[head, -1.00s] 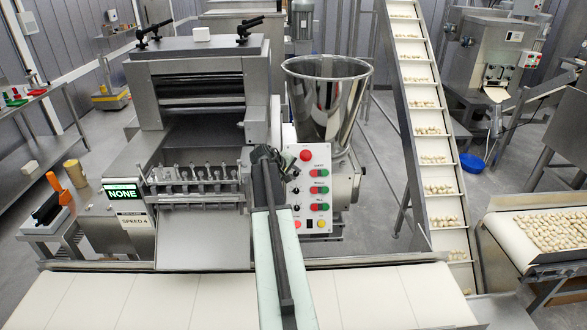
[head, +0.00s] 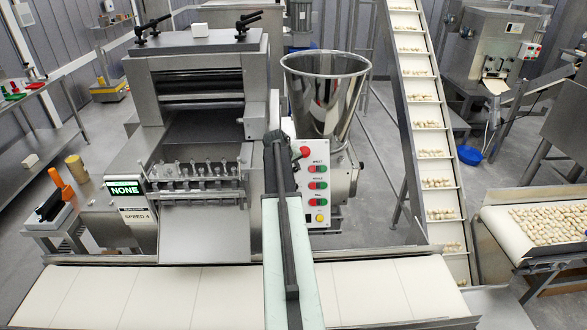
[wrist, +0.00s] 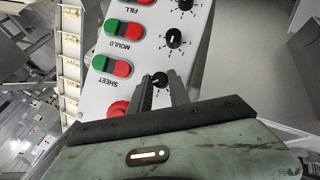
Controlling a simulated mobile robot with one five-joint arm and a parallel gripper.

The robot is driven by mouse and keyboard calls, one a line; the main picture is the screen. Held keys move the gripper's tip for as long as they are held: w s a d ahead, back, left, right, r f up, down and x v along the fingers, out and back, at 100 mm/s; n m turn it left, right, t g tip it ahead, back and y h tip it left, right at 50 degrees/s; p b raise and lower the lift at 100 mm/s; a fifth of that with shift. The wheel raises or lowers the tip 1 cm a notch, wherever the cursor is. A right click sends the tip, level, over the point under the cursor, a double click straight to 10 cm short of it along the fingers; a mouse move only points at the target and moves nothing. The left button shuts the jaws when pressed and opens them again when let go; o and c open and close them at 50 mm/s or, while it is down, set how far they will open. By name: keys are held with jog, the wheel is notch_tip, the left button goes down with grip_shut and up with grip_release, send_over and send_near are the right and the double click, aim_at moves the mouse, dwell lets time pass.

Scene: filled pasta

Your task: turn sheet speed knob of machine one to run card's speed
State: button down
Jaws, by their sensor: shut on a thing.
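The control panel (head: 318,185) of the machine carries rows labelled SHEET, MOULD and FILL, which read upside down in the wrist view. The black sheet speed knob (wrist: 160,78) sits beside the SHEET red-green buttons (wrist: 112,66). My gripper (wrist: 163,88) has its two fingers on either side of this knob and is shut on it. The knob's setting is hard to read. In the head view my gripper (head: 275,140) covers the panel's left side and hides the knobs. The run card (head: 135,216) on the machine reads SPEED 4, below a display (head: 124,190) reading NONE.
The mould knob (wrist: 173,38) stands close to my gripper, with the fill knob (wrist: 185,4) beyond. A red button (wrist: 118,108) lies near my left finger. A steel hopper (head: 327,95) rises behind the panel. A conveyor belt (head: 130,295) runs in front.

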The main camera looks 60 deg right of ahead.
jog(key=c, duration=1.2)
grip_release()
jog(key=shift+c, duration=0.2)
jog(key=shift+r, duration=0.1)
jog(key=p+v, duration=0.6)
jog(key=v, duration=0.1)
jog(key=shift+a+r+p, duration=0.25)
jog(key=shift+r+p, duration=0.1)
jog(key=shift+s+f, duration=0.1)
